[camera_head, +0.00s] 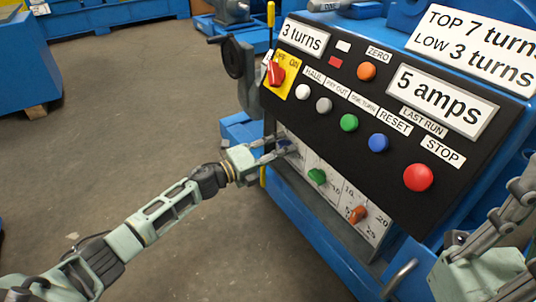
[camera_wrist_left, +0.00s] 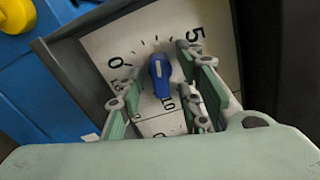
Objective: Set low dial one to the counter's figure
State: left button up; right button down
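The lower panel holds a blue dial (camera_head: 284,146), a green dial (camera_head: 317,177) and an orange dial (camera_head: 358,214). My left gripper (camera_head: 282,150) is at this dial. Its two fingers (camera_wrist_left: 162,88) stand apart on either side of the knob, with gaps showing. The counter plate (camera_head: 303,38) reads "3 turns". A sign (camera_head: 475,47) reads "TOP 7 turns, LOW 3 turns". My right gripper (camera_head: 500,235) is at the right edge, its fingertips cut off.
Above the dials, the sloping black panel carries a red switch (camera_head: 277,73), several buttons including a red STOP button (camera_head: 418,177), and a "5 amps" plate (camera_head: 443,97). A metal handle (camera_head: 399,279) sticks out below. The floor (camera_head: 130,130) to the left is clear.

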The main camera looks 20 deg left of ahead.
pick_arm(q)
jog(key=v, duration=1.1)
jog(key=shift+s, duration=0.15)
jog(key=shift+a+f, duration=0.1)
jog(key=shift+a, duration=0.15)
